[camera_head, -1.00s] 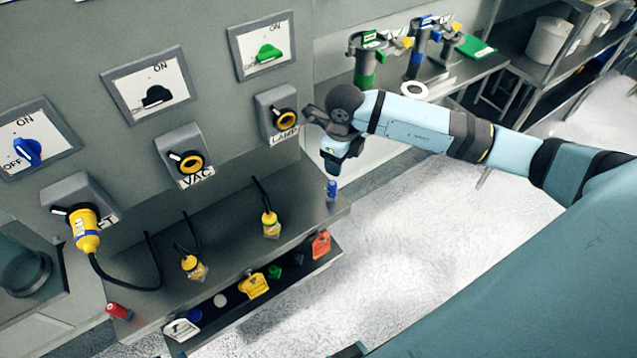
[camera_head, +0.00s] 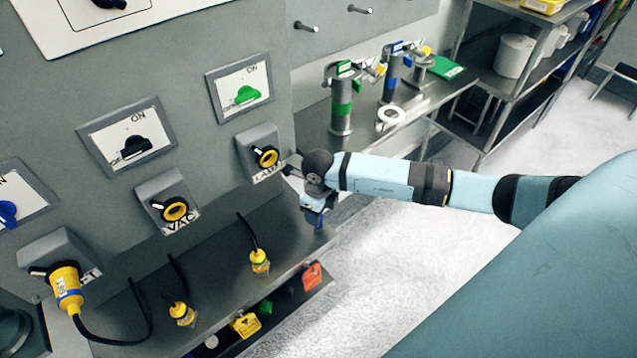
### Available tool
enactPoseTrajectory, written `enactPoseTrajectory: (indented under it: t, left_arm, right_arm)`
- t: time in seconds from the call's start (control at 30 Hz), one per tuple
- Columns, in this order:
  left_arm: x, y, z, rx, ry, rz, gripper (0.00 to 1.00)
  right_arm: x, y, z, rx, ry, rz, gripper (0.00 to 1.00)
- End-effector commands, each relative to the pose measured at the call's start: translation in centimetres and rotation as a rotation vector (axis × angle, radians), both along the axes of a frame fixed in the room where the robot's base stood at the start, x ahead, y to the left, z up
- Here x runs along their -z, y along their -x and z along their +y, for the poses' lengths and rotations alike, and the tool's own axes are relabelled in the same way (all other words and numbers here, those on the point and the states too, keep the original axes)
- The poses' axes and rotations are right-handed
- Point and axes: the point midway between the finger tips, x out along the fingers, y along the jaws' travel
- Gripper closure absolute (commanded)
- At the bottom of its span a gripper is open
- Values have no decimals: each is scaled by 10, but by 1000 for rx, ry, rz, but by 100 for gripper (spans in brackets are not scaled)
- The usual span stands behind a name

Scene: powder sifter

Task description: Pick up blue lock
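A small blue lock (camera_head: 319,224) stands near the right end of the grey metal shelf (camera_head: 225,262). It is mostly hidden by my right gripper (camera_head: 317,212), which points down right over it, at the end of the arm coming in from the right. The gripper's fingers are too small and covered to tell whether they are open, shut or touching the lock. My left gripper is not in view.
A panel with switches and sockets rises behind the shelf. Yellow plugs (camera_head: 260,262) (camera_head: 182,313) lie on the shelf with black cables. A lower tray holds yellow (camera_head: 245,325), green and orange (camera_head: 312,276) tags. A bench with pipe fittings (camera_head: 341,105) stands behind my arm.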

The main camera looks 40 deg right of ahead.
Motion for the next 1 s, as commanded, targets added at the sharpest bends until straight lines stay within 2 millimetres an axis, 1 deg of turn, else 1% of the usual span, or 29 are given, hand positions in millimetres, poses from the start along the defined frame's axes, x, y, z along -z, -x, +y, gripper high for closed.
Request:
enactPoseTrajectory:
  t: [0.1,0.23,0.33,0.53,0.57,0.6,0.67,0.7,0.77,0.8,1.0]
  left_arm:
    - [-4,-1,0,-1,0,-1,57]
    - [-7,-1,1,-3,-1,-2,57]
    - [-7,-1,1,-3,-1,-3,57]
    - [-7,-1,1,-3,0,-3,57]
    - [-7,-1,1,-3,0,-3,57]
    - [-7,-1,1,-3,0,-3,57]
    - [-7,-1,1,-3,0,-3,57]
    - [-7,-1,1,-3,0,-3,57]
    - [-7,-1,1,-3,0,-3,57]
    - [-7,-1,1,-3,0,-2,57]
    - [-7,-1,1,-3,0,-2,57]
  right_arm:
    - [20,1,0,1,0,4,45]
    - [36,1,0,0,1,2,45]
    - [42,1,0,-1,0,1,45]
    - [43,0,0,-1,0,1,45]
    - [43,0,0,-1,0,1,49]
    - [43,0,0,-1,0,1,58]
    - [43,0,0,-1,0,1,72]
    - [43,0,0,-1,0,1,81]
    - [42,0,0,0,0,1,95]
    - [42,0,0,0,0,1,99]
    - [42,0,0,0,0,0,100]
